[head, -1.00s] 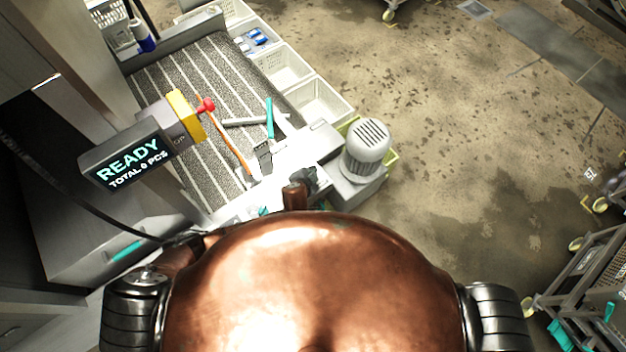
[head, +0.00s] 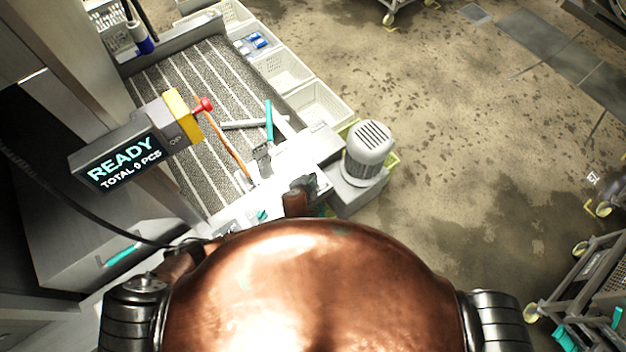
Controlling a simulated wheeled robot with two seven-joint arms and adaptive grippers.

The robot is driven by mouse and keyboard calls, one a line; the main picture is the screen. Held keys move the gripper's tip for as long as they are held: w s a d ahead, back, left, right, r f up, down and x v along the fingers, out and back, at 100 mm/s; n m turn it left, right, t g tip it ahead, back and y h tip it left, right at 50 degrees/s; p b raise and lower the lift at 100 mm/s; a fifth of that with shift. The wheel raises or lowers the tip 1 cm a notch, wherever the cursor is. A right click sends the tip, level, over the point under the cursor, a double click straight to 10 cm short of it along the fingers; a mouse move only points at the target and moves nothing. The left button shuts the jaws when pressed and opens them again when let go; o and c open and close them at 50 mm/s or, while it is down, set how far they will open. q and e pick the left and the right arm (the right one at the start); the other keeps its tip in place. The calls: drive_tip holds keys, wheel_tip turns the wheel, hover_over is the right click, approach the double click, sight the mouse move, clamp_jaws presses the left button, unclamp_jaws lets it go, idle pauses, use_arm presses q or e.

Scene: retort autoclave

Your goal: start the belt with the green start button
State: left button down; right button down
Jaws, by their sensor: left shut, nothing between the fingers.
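The belt's control box (head: 128,158) is at the left, with a lit display reading READY, TOTAL 0 PCS. A yellow panel (head: 180,118) on its right end carries a red mushroom button (head: 203,105). I cannot make out a green start button. The dark striped belt (head: 195,90) runs behind and beside the box.
A grey motor (head: 368,150) stands at the belt's near right corner. White crates (head: 318,104) line the belt's right side. A teal-handled bar (head: 269,122) stands over the belt. A cart (head: 590,285) is at the lower right. The floor on the right is mostly clear.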

idle(0.8)
use_arm(q)
drive_tip(key=shift+f, duration=0.4)
